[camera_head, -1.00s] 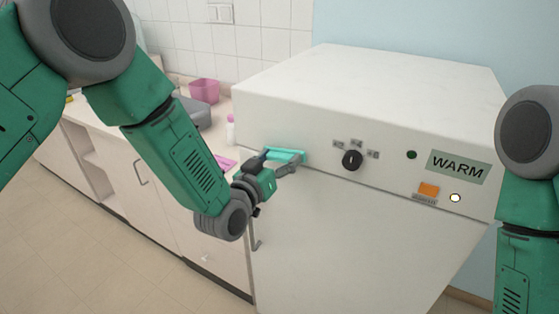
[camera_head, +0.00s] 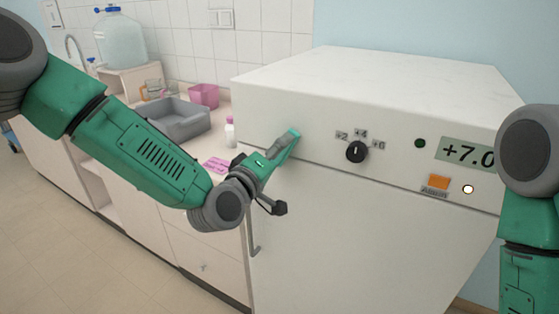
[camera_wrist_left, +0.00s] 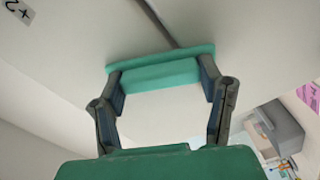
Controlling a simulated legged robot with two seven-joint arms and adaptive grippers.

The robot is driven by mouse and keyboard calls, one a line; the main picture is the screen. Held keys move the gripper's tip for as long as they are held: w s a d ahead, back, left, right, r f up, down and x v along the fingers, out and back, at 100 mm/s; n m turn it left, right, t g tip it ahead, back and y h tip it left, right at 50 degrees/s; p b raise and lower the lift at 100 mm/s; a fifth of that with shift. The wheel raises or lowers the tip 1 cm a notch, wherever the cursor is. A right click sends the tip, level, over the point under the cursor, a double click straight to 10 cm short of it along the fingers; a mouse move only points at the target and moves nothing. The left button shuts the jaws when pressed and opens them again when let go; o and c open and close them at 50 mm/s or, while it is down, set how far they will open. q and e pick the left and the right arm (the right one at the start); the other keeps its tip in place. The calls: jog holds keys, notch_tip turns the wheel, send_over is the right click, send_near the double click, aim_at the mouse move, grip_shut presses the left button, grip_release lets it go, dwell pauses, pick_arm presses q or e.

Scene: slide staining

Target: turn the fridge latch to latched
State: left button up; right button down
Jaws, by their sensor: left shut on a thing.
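The fridge latch (camera_head: 291,143) is a teal bar on the upper left front of the white fridge (camera_head: 340,235), at the seam above the door. It sits slanted, its upper end to the right in the head view. My left gripper (camera_head: 271,167) reaches it from the left and front and is shut on it. In the left wrist view the latch (camera_wrist_left: 160,75) spans between the two dark fingertips, which press on its ends. My right gripper is out of view; only part of the right arm shows at the right edge.
A black dial (camera_head: 357,152), an orange button (camera_head: 439,182) and a display (camera_head: 468,153) reading +7.0 are on the fridge panel. Left of the fridge, the counter holds a grey tray (camera_head: 180,127), a pink container (camera_head: 204,95) and a small white bottle (camera_head: 230,132). The fridge top is clear.

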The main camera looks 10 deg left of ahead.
pick_arm(q)
jog(key=n+b, duration=0.1)
jog(key=n, duration=0.1)
jog(key=n+b, duration=0.2)
jog(key=n, duration=0.1)
jog(key=shift+w+a, duration=0.2)
jog(key=shift+n, duration=0.3)
jog(key=o, duration=1.1)
jog(key=shift+o, duration=0.3)
jog(key=shift+w+f, duration=0.1)
jog(key=shift+f, duration=0.05)
jog(key=shift+s, duration=0.3)
jog(key=v, duration=1.1)
jog(key=shift+s+a, duration=0.25)
jog(key=shift+s, duration=0.05)
